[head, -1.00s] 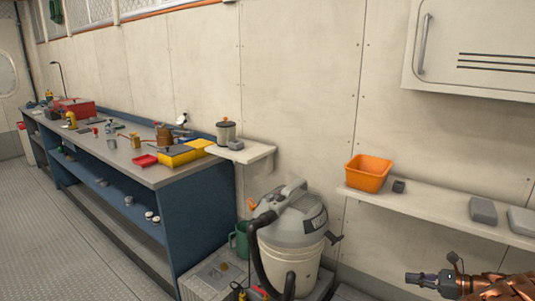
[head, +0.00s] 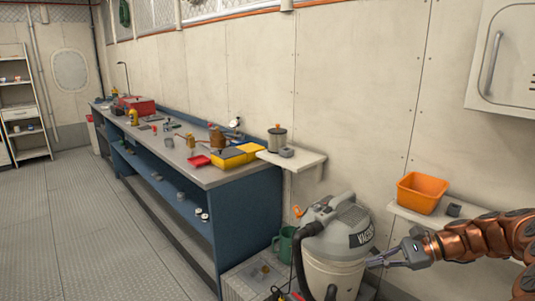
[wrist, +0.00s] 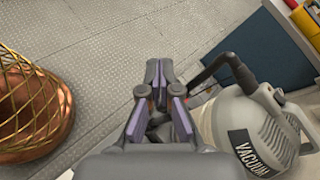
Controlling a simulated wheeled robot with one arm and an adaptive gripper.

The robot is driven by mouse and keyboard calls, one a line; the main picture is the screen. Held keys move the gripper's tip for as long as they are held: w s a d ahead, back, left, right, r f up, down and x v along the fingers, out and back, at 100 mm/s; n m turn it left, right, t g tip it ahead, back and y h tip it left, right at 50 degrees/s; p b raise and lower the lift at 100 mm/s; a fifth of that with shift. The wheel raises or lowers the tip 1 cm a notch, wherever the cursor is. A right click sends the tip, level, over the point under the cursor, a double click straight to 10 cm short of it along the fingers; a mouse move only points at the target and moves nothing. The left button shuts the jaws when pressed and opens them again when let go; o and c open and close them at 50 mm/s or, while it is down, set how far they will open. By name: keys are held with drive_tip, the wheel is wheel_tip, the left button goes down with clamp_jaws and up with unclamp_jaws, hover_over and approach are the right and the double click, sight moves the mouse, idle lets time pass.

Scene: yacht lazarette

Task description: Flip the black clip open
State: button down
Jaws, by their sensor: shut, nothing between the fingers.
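In the wrist view the vacuum (wrist: 240,125) lies right of my gripper's close-set fingertips (wrist: 159,70). I cannot tell whether they touch anything.
A black hose (head: 303,262) curves down the vacuum's left front. A green jug (head: 286,243) stands behind it on the left. A wall shelf with an orange bin (head: 421,192) and a dark block (head: 453,210) is close above my gripper. Open floor (head: 70,225) lies to the left.

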drive_tip(key=s+a+r+n+g+h+p, duration=0.2)
drive_tip(key=s+a+r+n+g+h, duration=0.15)
drive_tip(key=s+a, duration=0.45)
drive_tip(key=s+a+r+n+g+h+p, duration=0.1)
drive_tip(key=s+a+r+n+g+h, duration=0.15)
drive_tip(key=s+a+n, duration=0.35)
drive_tip(key=s+d+n+h+p, duration=0.2)
drive_tip(key=s+n+h, duration=0.1)
drive_tip(key=s, duration=0.7)
drive_tip(key=s+d+n+t+h+p, duration=0.1)
drive_tip(key=s+d+n+h, duration=0.1)
drive_tip(key=s, duration=0.9)
drive_tip(key=shift+f+n+h+p, duration=0.3)
drive_tip(key=shift+n+h+p, duration=0.15)
drive_tip(key=shift+h, duration=0.45)
